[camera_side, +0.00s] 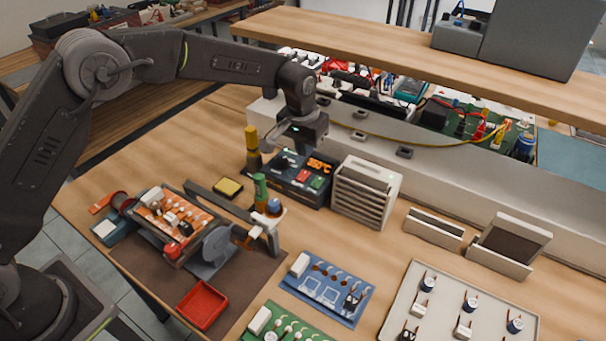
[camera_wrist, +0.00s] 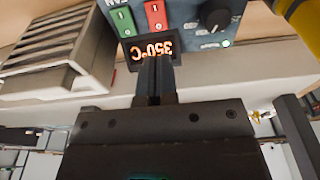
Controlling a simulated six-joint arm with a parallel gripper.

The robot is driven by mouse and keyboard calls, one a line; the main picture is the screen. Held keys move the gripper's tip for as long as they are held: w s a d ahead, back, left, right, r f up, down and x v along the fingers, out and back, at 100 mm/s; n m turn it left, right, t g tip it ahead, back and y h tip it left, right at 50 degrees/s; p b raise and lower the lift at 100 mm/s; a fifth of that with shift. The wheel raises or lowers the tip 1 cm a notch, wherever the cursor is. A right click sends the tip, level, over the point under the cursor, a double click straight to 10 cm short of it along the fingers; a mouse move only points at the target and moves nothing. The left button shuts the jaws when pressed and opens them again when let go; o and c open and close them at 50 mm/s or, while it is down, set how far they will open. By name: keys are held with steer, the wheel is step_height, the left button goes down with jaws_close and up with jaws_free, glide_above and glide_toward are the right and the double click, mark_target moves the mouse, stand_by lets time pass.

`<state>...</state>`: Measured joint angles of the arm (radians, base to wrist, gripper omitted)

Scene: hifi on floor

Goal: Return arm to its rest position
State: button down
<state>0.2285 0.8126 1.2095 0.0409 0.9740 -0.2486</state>
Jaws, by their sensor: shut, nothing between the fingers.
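My gripper (camera_wrist: 155,78) is shut and empty. In the wrist view its fingers are together in front of the soldering station (camera_wrist: 187,22), whose orange display reads 350°C upside down. In the side view my gripper (camera_side: 287,138) hangs from the dark arm just above the back of the soldering station (camera_side: 304,178). The fingertips are small and partly hidden in the side view. I cannot tell from these views whether they touch the station.
A slotted white rack (camera_side: 366,192) stands right of the station. A yellow-handled tool (camera_side: 252,148) stands at its left. A circuit board in a holder (camera_side: 172,216), a red tray (camera_side: 202,304), a blue board (camera_side: 326,288) and a white component tray (camera_side: 400,290) are in front. A shelf (camera_side: 400,48) spans behind.

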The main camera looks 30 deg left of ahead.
steer(key=shift+r, duration=0.6)
steer(key=shift+r, duration=0.1)
steer(key=s+a+r+t, duration=0.1)
steer(key=s+a+r, duration=0.3)
steer(key=s+r, duration=0.35)
steer(key=s+a+r+t, duration=0.1)
steer(key=s+a+r, duration=0.3)
steer(key=s+r, duration=0.35)
steer(key=s+a+t, duration=0.1)
steer(key=s+a, duration=0.1)
steer(key=s, duration=0.8)
steer(key=s+a, duration=0.2)
steer(key=s, duration=0.7)
steer(key=shift+s+a+f+t, duration=0.15)
steer(key=shift+s+f+t, duration=0.15)
steer(key=shift+s+t, duration=0.1)
